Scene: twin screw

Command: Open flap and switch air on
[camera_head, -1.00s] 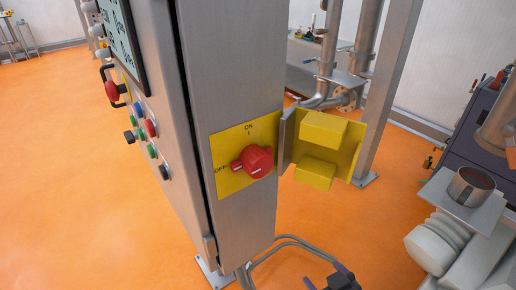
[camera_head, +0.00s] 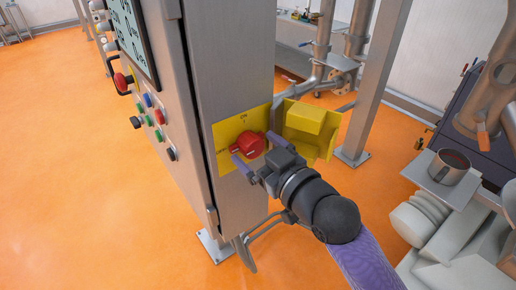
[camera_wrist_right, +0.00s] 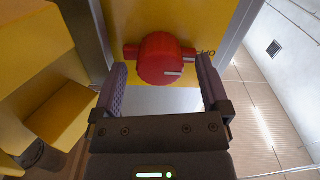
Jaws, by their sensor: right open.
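The red rotary switch (camera_head: 250,145) sits on a yellow plate (camera_head: 226,133) on the side of the grey cabinet. ON is marked at the plate's top; the OFF side is partly hidden. The yellow flap (camera_head: 312,122) stands swung open to the right of the switch. My right gripper (camera_head: 258,154) is open at the switch, a finger on either side. In the right wrist view the red switch (camera_wrist_right: 160,58) shows between the spread fingertips (camera_wrist_right: 163,76); I cannot tell whether they touch it. The switch's exact setting is unclear. My left gripper is out of view.
The cabinet's front carries a screen (camera_head: 130,35), a red handle-like control (camera_head: 122,82) and several coloured buttons. A steel post (camera_head: 376,85) and pipes stand behind the flap. A metal cup (camera_head: 449,166) stands at the right. Orange floor lies open at the left.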

